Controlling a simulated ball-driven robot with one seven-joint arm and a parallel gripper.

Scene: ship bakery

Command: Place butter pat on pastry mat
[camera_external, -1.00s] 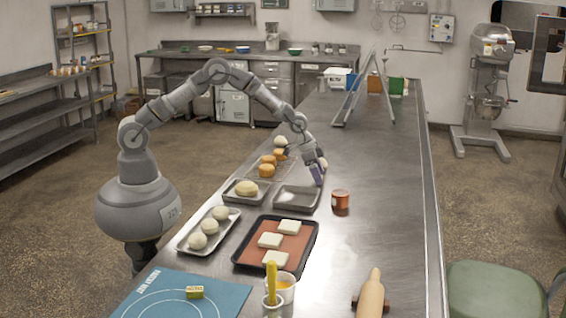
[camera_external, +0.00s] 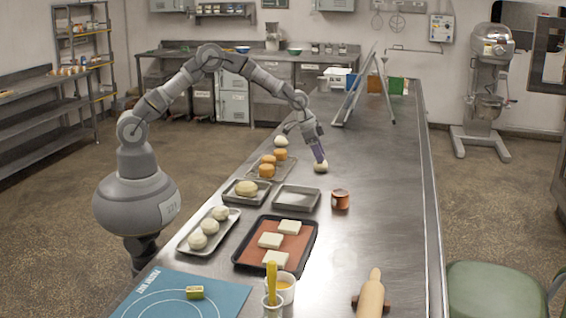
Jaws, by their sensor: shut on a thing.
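The butter pat (camera_external: 195,293), a small yellow block with a green side, sits on the blue pastry mat (camera_external: 228,297) with white rings at the near left of the steel counter. My gripper (camera_external: 320,160), with purple fingers, is far up the counter from the mat. The dough ball is at or just above the counter top; I cannot tell which. The fingertips are small, and the contact is partly hidden.
An empty tray (camera_external: 297,207), a tray with one bun (camera_external: 262,200), a tray of dough balls (camera_external: 183,246) and a dark tray (camera_external: 236,266) of white squares lie between gripper and mat.

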